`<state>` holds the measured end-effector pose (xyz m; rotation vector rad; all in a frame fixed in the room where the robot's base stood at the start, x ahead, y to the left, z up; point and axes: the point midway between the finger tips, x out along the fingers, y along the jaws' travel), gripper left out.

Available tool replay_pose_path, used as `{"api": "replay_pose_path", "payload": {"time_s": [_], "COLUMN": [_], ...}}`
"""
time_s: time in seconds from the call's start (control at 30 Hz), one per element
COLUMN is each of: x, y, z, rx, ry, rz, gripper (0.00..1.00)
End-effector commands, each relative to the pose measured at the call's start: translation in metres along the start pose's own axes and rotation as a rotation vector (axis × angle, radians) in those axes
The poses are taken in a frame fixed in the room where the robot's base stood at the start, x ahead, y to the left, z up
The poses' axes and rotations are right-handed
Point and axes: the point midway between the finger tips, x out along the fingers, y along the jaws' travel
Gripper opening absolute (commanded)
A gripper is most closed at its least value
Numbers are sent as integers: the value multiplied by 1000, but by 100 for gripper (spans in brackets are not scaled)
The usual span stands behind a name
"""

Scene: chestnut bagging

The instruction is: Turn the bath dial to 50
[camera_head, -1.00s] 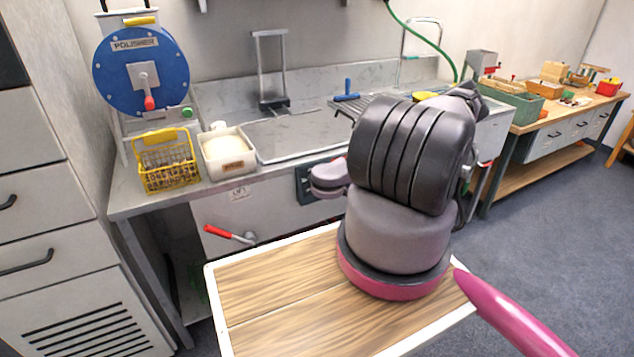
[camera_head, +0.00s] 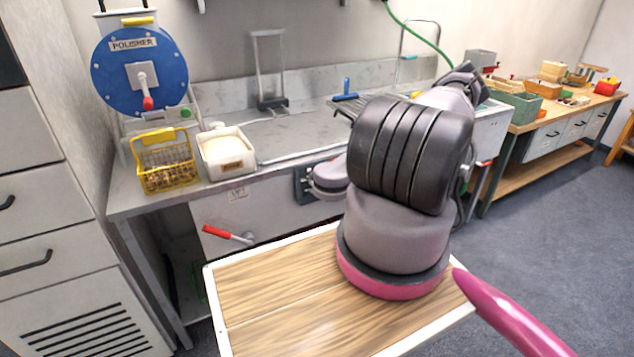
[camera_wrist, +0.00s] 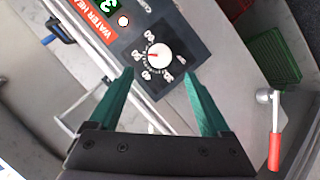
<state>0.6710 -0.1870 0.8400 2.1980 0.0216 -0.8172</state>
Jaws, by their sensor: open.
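The bath dial (camera_wrist: 160,55) is a round white knob with a red mark, set in a dark panel (camera_wrist: 122,30) labelled "WATER HEA…". Numbers are printed around it. The red mark points left in the wrist view, towards the number that seems to be 50. My gripper (camera_wrist: 159,72) is open, with its green fingertips on either side below the dial. I cannot tell whether they touch it. In the head view part of the dark panel (camera_head: 302,184) shows on the counter front, but my arm hides the dial and fingers.
A red-handled lever (camera_head: 228,235) sticks out of the counter front, left of the panel; it also shows in the wrist view (camera_wrist: 275,135). A yellow basket (camera_head: 167,165) and a white tub (camera_head: 228,150) stand on the counter (camera_head: 125,203). Floor is clear at right.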

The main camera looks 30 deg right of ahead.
Motion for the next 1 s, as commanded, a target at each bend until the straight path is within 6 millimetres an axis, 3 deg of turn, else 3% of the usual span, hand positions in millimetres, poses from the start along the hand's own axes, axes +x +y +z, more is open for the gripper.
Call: {"api": "replay_pose_path", "payload": {"time_s": [0.23,0.8,0.93,1.0], "x": [-29,-32,-31,-32], "y": [0,1,16,32], "z": [0,-1,-18,-41], "rx": [-2,-5,-81,-175], "ry": [1,4,76,166], "rz": [-1,2,37,77], "gripper": [81,81,81,81]}}
